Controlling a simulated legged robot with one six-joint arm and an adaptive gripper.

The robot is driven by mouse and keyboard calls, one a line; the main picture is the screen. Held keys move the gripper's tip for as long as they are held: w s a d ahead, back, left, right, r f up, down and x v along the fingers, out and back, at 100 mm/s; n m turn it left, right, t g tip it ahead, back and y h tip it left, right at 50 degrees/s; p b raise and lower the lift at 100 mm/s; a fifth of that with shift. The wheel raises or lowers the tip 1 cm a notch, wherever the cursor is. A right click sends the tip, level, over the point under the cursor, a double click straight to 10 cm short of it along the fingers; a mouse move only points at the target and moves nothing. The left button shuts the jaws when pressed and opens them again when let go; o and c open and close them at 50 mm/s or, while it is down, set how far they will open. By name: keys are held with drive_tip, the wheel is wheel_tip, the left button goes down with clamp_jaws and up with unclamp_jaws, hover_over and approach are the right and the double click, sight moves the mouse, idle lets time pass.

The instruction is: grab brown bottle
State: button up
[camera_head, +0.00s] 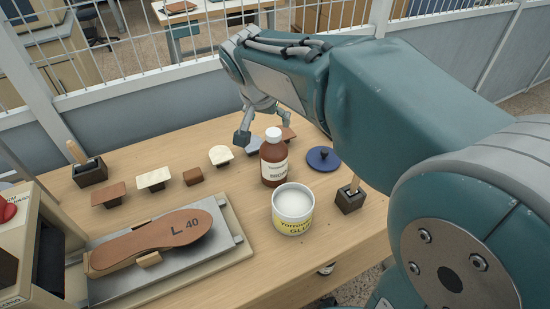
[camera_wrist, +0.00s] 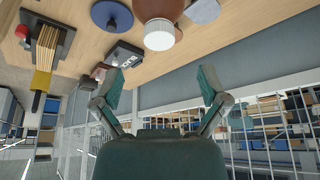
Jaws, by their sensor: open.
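The brown bottle (camera_head: 273,160) stands upright on the wooden table, with a white cap and a white label. In the wrist view its white cap and brown shoulder (camera_wrist: 158,28) show at the top edge, and the rest is cut off. My gripper (camera_head: 263,137) is behind the bottle in the head view, partly hidden by it. In the wrist view my gripper (camera_wrist: 158,85) has its two fingers wide apart with nothing between them. The bottle lies beyond the fingertips, apart from them.
An open white glue can (camera_head: 293,210) stands just in front of the bottle. A blue round lid (camera_head: 323,158) lies to its right, near a dark brush holder (camera_head: 350,198). Leather pieces (camera_head: 154,179) lie left. A stamping press bed (camera_head: 215,255) holds a brown sole (camera_head: 150,245).

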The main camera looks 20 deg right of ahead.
sight(273, 133)
drive_tip(key=f, duration=0.1)
drive_tip(key=w+f, duration=0.1)
drive_tip(key=shift+a+f, duration=0.15)
drive_tip(key=shift+f, duration=0.2)
drive_tip(key=f, duration=0.1)
drive_tip(key=w+d+f, duration=0.1)
drive_tip(key=f, duration=0.1)
drive_tip(key=d+f, duration=0.1)
drive_tip(key=shift+w+d+f, duration=0.2)
drive_tip(key=shift+w, duration=0.1)
drive_tip(key=shift+a, duration=0.3)
drive_tip(key=shift+c, duration=1.3)
clamp_jaws()
